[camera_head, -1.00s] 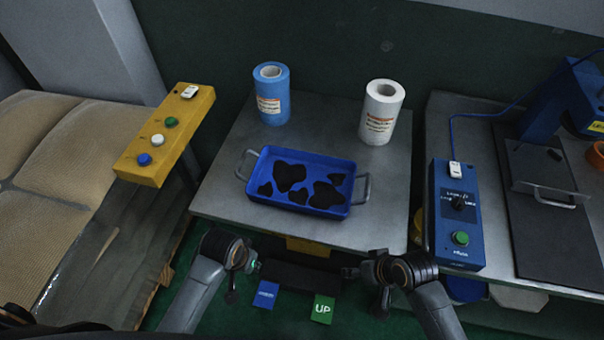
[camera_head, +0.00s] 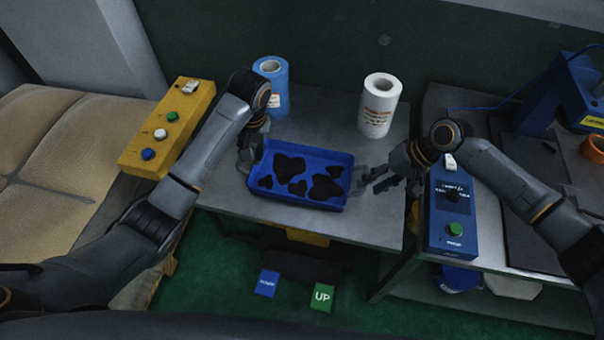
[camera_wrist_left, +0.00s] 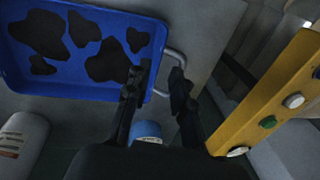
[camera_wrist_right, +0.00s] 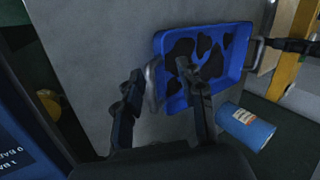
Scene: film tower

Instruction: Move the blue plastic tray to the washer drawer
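The blue plastic tray (camera_head: 318,200) with dark patches inside sits on the grey metal table. It has a metal handle at each end. My left gripper (camera_head: 244,162) is at the tray's left handle; the left wrist view shows its two fingers apart, with the handle (camera_wrist_left: 178,56) just beyond and between the tips. My right gripper (camera_head: 370,180) is at the right end; the right wrist view shows its fingers apart, with the handle (camera_wrist_right: 151,84) between them. Contact with either handle cannot be told. The washer drawer is not identifiable.
A blue roll (camera_head: 280,98) and a white roll (camera_head: 379,106) stand behind the tray. A yellow button box (camera_head: 170,130) is left. A blue control box (camera_head: 450,215) is right, partly behind my right arm. The table (camera_head: 345,228) has bare surface in front of the tray.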

